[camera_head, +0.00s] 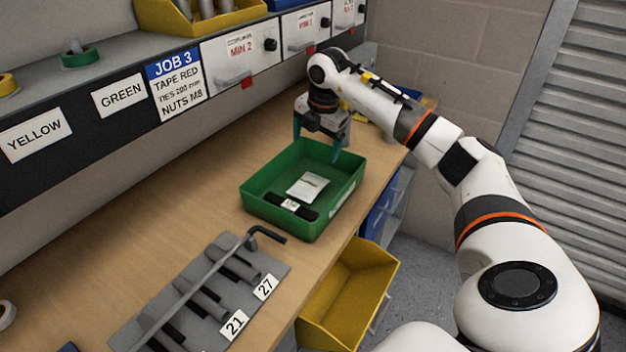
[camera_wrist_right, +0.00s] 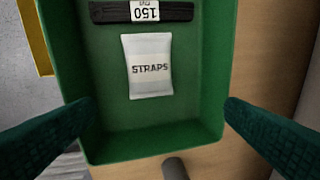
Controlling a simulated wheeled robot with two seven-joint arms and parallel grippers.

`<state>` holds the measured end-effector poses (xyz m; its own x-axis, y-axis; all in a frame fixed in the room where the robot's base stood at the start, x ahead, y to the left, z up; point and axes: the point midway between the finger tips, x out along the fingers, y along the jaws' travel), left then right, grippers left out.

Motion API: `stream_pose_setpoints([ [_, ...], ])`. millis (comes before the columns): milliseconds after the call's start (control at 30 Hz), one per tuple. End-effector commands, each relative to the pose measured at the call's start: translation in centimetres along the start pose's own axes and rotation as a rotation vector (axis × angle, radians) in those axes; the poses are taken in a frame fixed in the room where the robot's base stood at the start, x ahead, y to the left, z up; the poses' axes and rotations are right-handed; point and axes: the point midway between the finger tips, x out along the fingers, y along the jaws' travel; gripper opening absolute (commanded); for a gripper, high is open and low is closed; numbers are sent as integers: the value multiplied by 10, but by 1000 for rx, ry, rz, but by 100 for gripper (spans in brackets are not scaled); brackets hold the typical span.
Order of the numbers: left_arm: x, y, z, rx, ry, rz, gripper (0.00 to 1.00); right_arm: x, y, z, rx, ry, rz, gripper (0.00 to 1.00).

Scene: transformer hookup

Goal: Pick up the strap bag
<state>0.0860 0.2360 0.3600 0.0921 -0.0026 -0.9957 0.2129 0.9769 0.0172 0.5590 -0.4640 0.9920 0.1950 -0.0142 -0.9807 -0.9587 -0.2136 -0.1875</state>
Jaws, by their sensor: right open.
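The strap bag, a small white packet, lies flat in the green tray in the head view (camera_head: 307,186). In the right wrist view the strap bag (camera_wrist_right: 148,68) reads STRAPS. The green tray (camera_head: 259,212) stands on the workbench. My right gripper (camera_head: 318,150) is open and empty over the tray's far end. In the right wrist view its two green fingers stand wide apart on either side of the tray, with the bag between and beyond them. My left gripper is not in view.
A black strip labelled 150 (camera_wrist_right: 110,12) lies beside the bag in the tray. A grey tool holder (camera_head: 185,310) marked 21 and 27 sits nearer. A yellow bin (camera_head: 350,300) hangs below the bench edge. The bench left of the tray is clear.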

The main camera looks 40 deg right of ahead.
Motion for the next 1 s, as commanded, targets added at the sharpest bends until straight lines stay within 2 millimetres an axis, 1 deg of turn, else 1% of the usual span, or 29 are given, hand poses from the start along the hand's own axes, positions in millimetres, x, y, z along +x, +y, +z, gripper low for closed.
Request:
stream_pose_setpoints([
  [33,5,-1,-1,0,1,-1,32,0,7,-10,30,27,25,93],
  [100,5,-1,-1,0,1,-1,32,0,12,-18,56,48,49,93],
  [167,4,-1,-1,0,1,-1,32,7,15,-20,63,53,59,93],
  [400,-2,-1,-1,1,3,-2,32,47,16,-21,61,52,59,93],
  [500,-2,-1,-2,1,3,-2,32,58,16,-22,60,51,57,93],
  [667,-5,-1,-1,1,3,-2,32,68,15,-22,60,51,56,93],
  [833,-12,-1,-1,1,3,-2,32,94,11,-21,59,49,59,93],
  [900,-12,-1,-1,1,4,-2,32,104,12,-22,59,50,58,93],
  [1000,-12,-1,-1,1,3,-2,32,112,12,-23,59,51,56,93],
])
